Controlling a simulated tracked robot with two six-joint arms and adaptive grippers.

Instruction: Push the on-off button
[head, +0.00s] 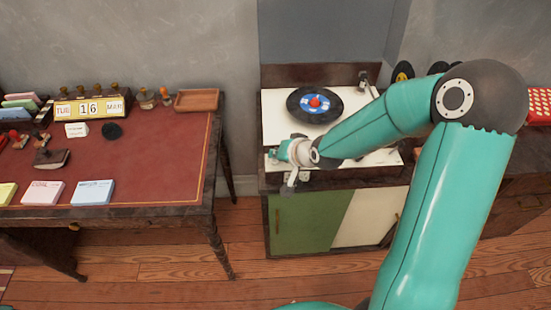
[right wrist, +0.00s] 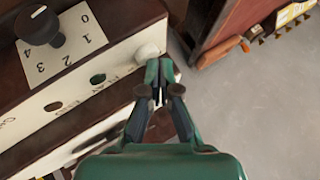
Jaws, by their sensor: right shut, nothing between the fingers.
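The record player (head: 360,140) has a white top and carries a black record with a blue label. My right gripper (head: 273,154) is at its front left corner, shut and empty. In the right wrist view, a white round button (right wrist: 150,53) sticks out near the end of the pale front panel (right wrist: 75,102). The closed fingertips (right wrist: 160,72) overlap the button's lower right edge in the picture; I cannot tell whether they touch it. Lettering, partly legible, and dark round holes run along the panel beside the button. My left gripper is not in view.
A black knob (right wrist: 38,25) on a plate numbered 0 to 4 is near the button. A red-topped desk (head: 150,165) with a calendar and stamps stands at the left. A gap of floor separates it from the green-and-white cabinet (head: 310,222).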

